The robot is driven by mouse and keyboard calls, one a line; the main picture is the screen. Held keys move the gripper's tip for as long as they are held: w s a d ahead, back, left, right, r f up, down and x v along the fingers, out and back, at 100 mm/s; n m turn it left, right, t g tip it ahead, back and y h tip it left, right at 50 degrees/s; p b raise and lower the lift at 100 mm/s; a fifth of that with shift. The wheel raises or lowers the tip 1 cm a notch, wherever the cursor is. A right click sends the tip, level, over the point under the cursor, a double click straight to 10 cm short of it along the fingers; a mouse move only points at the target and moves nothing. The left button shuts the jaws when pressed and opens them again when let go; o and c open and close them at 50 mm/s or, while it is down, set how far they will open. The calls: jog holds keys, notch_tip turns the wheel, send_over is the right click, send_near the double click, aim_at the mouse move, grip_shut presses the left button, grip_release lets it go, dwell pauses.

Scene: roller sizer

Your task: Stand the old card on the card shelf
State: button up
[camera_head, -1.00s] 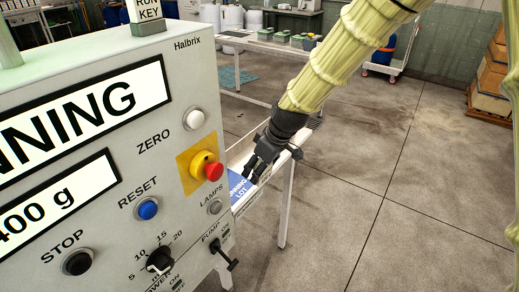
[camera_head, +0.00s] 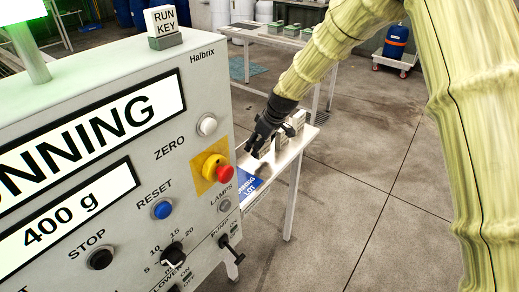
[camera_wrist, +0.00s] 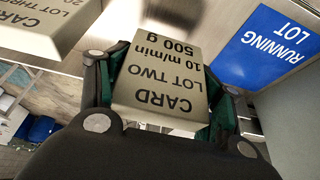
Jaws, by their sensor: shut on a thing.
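My gripper (camera_head: 256,148) is beyond the right side of the control panel, over a narrow white table (camera_head: 284,158). In the wrist view its jaws are shut on a pale block-like card (camera_wrist: 160,88), reading upside down "CARD LOT TWO 10 m/min 500 g". The card lies between the two fingers. Another card (camera_wrist: 45,22), with "LOT THREE" partly readable, is at the upper left of the wrist view, apart from the held one. A blue "RUNNING LOT" mark (camera_wrist: 268,45) is at the upper right; it also shows in the head view (camera_head: 250,190). I cannot clearly make out the card shelf.
A RUN KEY block (camera_head: 163,25) stands on top. Open floor (camera_head: 350,170) lies to the right.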

jog(key=shift+s+f+p, duration=0.1)
jog(key=shift+f+p, duration=0.45)
jog(key=shift+f, duration=1)
jog(key=o, duration=1.1)
jog(key=shift+o, duration=0.2)
jog(key=shift+r, duration=0.1)
jog(key=b+v, duration=0.3)
jog(key=v, duration=0.8)
jog(key=shift+r, duration=0.4)
jog(key=shift+d, duration=0.1)
